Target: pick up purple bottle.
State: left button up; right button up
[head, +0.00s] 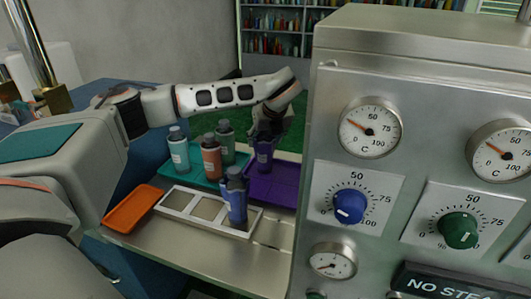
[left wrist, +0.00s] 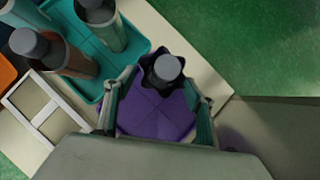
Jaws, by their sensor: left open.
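The purple bottle (head: 264,156) stands upright with a grey cap on the purple tray (head: 285,190), behind the white rack. In the left wrist view the bottle (left wrist: 165,70) is seen from above, its cap near the top centre, over the purple tray (left wrist: 150,118). My left gripper (head: 268,128) is at the bottle's upper part, coming from behind and above. In the left wrist view its two fingers (left wrist: 158,92) are spread apart to the left and right of the bottle, with visible gaps. My right gripper is not in view.
A teal tray (head: 205,182) with teal, orange-brown and green bottles stands left of the purple tray. A white rack (head: 180,202) in front holds a blue bottle (head: 235,200). An orange tray (head: 131,208) lies at left. A metal machine (head: 425,75) with dials stands close at right.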

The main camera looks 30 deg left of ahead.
aim_at(264, 146)
pick_arm(q)
jog(key=x, duration=0.5)
jog(key=shift+d, duration=0.25)
jog(key=shift+s, duration=0.1)
jog(key=c, duration=1.4)
jog(key=shift+r, duration=0.1)
